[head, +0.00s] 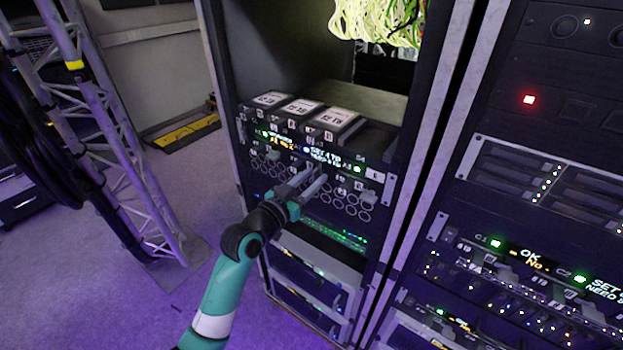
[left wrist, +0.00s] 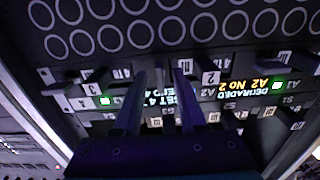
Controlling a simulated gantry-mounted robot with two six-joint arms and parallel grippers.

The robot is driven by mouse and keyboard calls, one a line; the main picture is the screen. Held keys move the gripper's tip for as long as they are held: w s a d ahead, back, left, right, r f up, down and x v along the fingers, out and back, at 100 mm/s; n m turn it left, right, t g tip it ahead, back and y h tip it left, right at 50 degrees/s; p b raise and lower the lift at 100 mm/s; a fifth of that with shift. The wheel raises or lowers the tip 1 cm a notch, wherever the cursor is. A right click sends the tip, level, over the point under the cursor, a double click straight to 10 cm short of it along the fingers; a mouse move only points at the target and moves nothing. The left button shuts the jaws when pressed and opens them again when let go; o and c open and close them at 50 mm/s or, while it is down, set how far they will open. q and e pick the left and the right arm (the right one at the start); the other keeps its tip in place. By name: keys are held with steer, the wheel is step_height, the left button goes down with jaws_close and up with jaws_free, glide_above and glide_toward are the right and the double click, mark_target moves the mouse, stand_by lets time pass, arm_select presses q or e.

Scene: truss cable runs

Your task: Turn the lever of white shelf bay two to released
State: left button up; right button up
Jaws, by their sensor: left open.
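The shelf unit (head: 268,150) is in the middle rack, with small displays, green lights and rows of ring-shaped ports. In the left wrist view it appears upside down, with a white label 2 (left wrist: 211,77) right of my fingers and labels 3 and 4 to the left. A display (left wrist: 248,90) beside label 2 reads DEGRADED. I cannot clearly pick out the bay two lever or its setting. My left gripper (head: 318,178) is open and empty in front of the unit; its fingers (left wrist: 157,88) point at the label and display row. Contact cannot be told. My right gripper is not in view.
Three boxes with white tops (head: 301,106) sit above the unit. Pale cables (head: 378,20) hang above. A second rack (head: 530,200) with lit panels stands at right. A metal truss (head: 115,130) with black cables stands at left.

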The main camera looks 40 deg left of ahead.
arm_select(q)
steer(key=shift+s, duration=0.15)
steer(key=s+d+p, duration=0.1)
steer(key=s+p, duration=0.1)
steer(key=s, duration=0.9)
steer(key=shift+s+d, duration=0.15)
steer(key=shift+d, duration=0.15)
